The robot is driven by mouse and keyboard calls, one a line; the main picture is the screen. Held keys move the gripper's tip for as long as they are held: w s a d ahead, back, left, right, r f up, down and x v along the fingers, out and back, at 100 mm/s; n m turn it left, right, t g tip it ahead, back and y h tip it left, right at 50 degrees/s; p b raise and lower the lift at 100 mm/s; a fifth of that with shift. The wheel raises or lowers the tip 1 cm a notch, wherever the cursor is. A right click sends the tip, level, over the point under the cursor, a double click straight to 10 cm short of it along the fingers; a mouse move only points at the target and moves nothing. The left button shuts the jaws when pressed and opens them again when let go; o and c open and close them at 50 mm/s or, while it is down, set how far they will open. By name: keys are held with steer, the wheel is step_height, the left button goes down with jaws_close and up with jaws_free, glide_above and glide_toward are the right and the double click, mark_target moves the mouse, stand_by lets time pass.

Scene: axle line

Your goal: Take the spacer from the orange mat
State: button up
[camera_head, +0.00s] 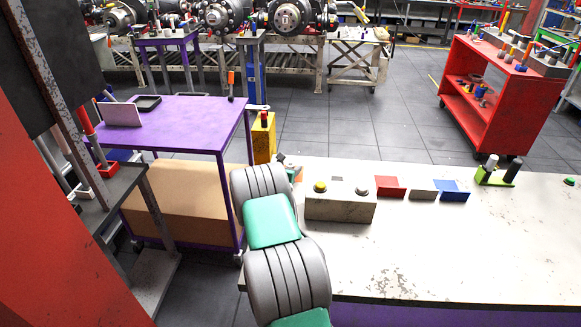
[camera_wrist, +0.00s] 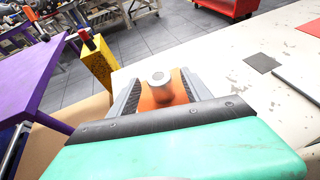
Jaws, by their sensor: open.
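The spacer, a short grey metal cylinder (camera_wrist: 160,82), stands upright on the orange mat (camera_wrist: 148,104) in the wrist view. My gripper (camera_wrist: 160,90) is open, with one dark finger on each side of the spacer. I cannot tell whether either finger touches it. In the head view only a sliver of the orange mat (camera_head: 299,175) shows beside my arm, at the far left end of the pale bench. The spacer and most of my gripper are hidden there behind my arm.
A concrete-like block with a yellow button (camera_head: 340,208) stands right of my arm. A purple cart (camera_head: 180,125) and yellow post (camera_head: 263,140) stand left.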

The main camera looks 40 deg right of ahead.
steer(key=shift+c, duration=0.3)
jaws_close()
stand_by(0.4)
steer(key=shift+d, duration=0.1)
